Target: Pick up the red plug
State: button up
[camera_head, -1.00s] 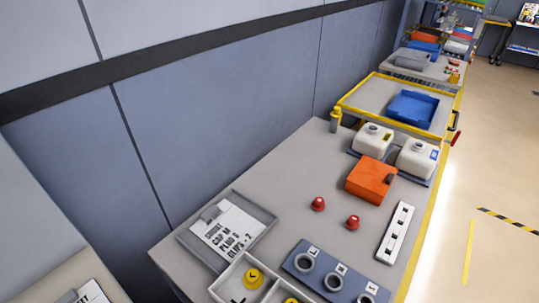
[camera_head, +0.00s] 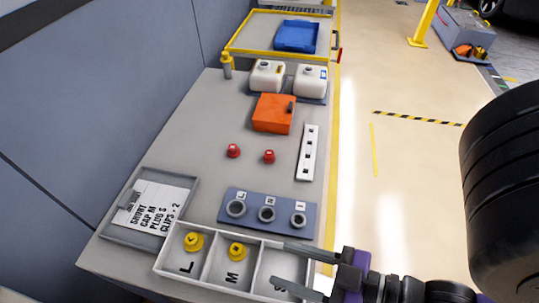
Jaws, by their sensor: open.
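Two small red pieces stand apart on the grey bench top, a left red plug-like piece (camera_head: 233,151) and a right one (camera_head: 269,156). I cannot tell from their shape which is the red plug. My gripper (camera_head: 279,264) enters from the lower right, its two grey fingers spread and pointing left over the S compartment of the white tray (camera_head: 208,271). Nothing shows between the fingers. It is well below and apart from both red pieces in the picture.
Yellow caps sit in the L (camera_head: 193,241) and M (camera_head: 237,250) compartments. A blue-grey block with three rings (camera_head: 252,220) lies between gripper and red pieces. An orange box (camera_head: 273,113), white slotted strip (camera_head: 308,152), white jugs and a clipboard tray (camera_head: 150,207) stand around. A black tyre (camera_head: 505,190) is at right.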

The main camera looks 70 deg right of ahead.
aim_at(268, 157)
jog(key=k+l+z, duration=0.15)
jog(key=l, duration=0.3)
jog(key=k+l+z, duration=0.1)
jog(key=l, duration=0.4)
jog(key=k+l+z, duration=0.15)
jog(key=l, duration=0.3)
jog(key=k+l+z, duration=0.15)
jog(key=l, duration=0.35)
jog(key=k+l+z, duration=0.15)
jog(key=l, duration=0.4)
jog(key=i+j, duration=0.05)
